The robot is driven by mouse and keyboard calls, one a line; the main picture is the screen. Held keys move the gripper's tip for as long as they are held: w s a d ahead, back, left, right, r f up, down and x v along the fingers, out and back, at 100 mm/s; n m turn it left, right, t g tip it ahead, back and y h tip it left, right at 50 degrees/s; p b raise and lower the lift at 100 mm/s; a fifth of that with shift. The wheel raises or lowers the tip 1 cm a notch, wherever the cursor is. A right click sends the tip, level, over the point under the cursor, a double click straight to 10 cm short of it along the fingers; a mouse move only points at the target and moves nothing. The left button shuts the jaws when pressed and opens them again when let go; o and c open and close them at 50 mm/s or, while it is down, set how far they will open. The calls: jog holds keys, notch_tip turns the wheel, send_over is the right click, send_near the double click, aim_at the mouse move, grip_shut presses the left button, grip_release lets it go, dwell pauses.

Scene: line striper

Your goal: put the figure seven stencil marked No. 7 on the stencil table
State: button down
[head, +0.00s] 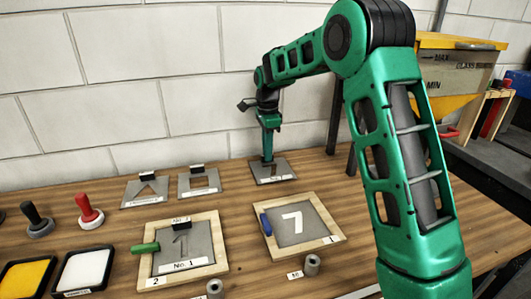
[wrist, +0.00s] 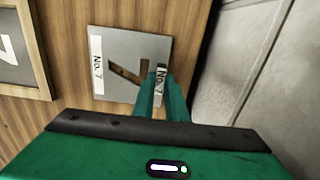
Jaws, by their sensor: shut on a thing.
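The No. 7 stencil (head: 281,173) is a grey plate with a figure seven cut out, at the back of the wooden table (head: 120,172), near the wall. In the wrist view the stencil (wrist: 112,50) shows a No. 7 label along one edge and another on its upright tab. My gripper (head: 267,158) points down over it; in the wrist view the gripper (wrist: 161,88) is shut on that tab. The plate looks flat, at or just above the wood; I cannot tell whether it touches. My fingers hide part of it.
Two other stencils (head: 146,191) (head: 199,182) lie to its left. In front are a framed plate with a white 7 (head: 337,237) and a frame holding the No. 1 stencil (head: 218,262). Stampers (head: 89,212), ink pads (head: 83,271) and small cylinders (head: 312,264) stand nearby.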

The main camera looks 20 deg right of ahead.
jog(key=shift+f, duration=0.15)
jog(key=c, duration=1.8)
grip_release()
jog(key=shift+o, duration=0.2)
notch_tip(320, 180, up, 12)
jog(key=s+d+r+n, duration=0.2)
jog(key=s+d+n, duration=0.1)
jog(key=s+d, duration=0.65)
jog(key=s+d+f+n, duration=0.1)
jog(key=s+d, duration=0.2)
jog(key=s, duration=0.4)
jog(key=s+d+f+n, duration=0.1)
jog(key=s+d+n, duration=0.15)
jog(key=s, duration=0.45)
jog(key=s+f+n, duration=0.1)
jog(key=s+f, duration=0.2)
jog(key=s, duration=0.5)
jog(key=s+d+f+n, duration=0.1)
jog(key=s+f+n, duration=0.1)
jog(key=s, duration=0.6)
jog(key=s+d+f+n, duration=0.1)
jog(key=s+f, duration=0.3)
jog(key=s, duration=0.4)
jog(key=shift+f+n, duration=0.1)
jog(key=shift+n, duration=0.45)
